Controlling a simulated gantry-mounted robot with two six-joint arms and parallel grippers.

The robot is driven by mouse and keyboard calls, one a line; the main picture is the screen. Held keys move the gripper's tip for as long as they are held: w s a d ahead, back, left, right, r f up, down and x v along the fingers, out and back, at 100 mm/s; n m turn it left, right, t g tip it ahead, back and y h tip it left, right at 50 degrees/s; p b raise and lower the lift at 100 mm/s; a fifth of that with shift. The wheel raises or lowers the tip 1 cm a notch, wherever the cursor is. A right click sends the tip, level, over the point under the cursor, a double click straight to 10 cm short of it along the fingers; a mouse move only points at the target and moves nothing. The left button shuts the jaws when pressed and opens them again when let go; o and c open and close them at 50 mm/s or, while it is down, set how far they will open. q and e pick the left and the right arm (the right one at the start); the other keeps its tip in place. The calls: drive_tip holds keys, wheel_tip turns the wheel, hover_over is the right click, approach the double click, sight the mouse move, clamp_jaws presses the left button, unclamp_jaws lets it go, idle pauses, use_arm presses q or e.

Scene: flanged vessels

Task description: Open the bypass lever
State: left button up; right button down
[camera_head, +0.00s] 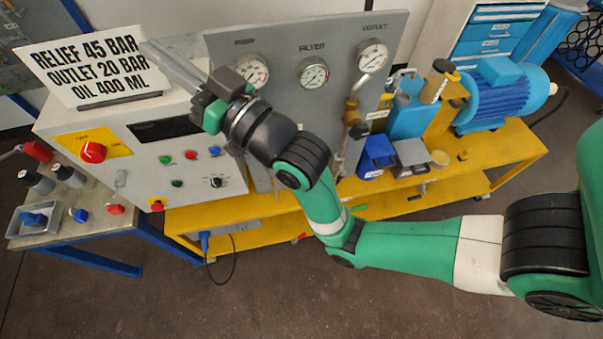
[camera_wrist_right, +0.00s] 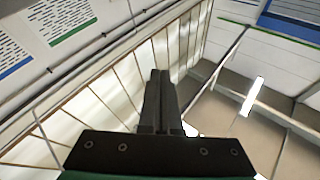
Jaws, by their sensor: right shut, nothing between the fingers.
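I see no readable label for a bypass lever. In the head view a brass valve fitting (camera_head: 353,106) with a handle stands at the right part of the grey gauge panel (camera_head: 296,35). A black-knobbed lever (camera_head: 443,68) stands farther right, by the blue pump. I cannot tell which is the bypass lever. My right gripper (camera_head: 160,52) is raised left of the gauge panel, by the sign and above the control box, well away from both. Its fingers also show together and empty in the right wrist view (camera_wrist_right: 161,75), pointing towards walls and ceiling. My left gripper is out of view.
A white sign (camera_head: 92,62) stands on the control box (camera_head: 145,165), which has a red knob (camera_head: 93,152). Three gauges sit on the panel. A blue motor (camera_head: 500,92) stands on the yellow bench (camera_head: 480,150). My right arm crosses in front of the bench.

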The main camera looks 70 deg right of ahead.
drive_tip(key=s+d+f+m+g+h+p, duration=0.1)
drive_tip(key=s+d+f+m+g, duration=0.2)
drive_tip(key=f, duration=0.6)
drive_tip(key=s+d+f+m+g+h, duration=0.1)
drive_tip(key=s+d+f+g+h, duration=0.1)
drive_tip(key=d+f, duration=0.45)
drive_tip(key=s+d+f+m+g+h+p, duration=0.1)
drive_tip(key=s+d+f+m+g, duration=0.15)
drive_tip(key=f, duration=0.75)
drive_tip(key=s+f+m+g, duration=0.4)
drive_tip(key=s+f+g, duration=0.1)
drive_tip(key=s+f, duration=1.1)
use_arm(q)
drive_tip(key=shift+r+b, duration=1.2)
drive_tip(key=shift+b, duration=0.4)
use_arm(e)
drive_tip(key=a+f+x, duration=0.1)
drive_tip(key=a+x, duration=0.1)
drive_tip(key=x, duration=1.2)
drive_tip(key=shift+w+a+f, duration=0.4)
drive_tip(key=shift+w+f, duration=0.05)
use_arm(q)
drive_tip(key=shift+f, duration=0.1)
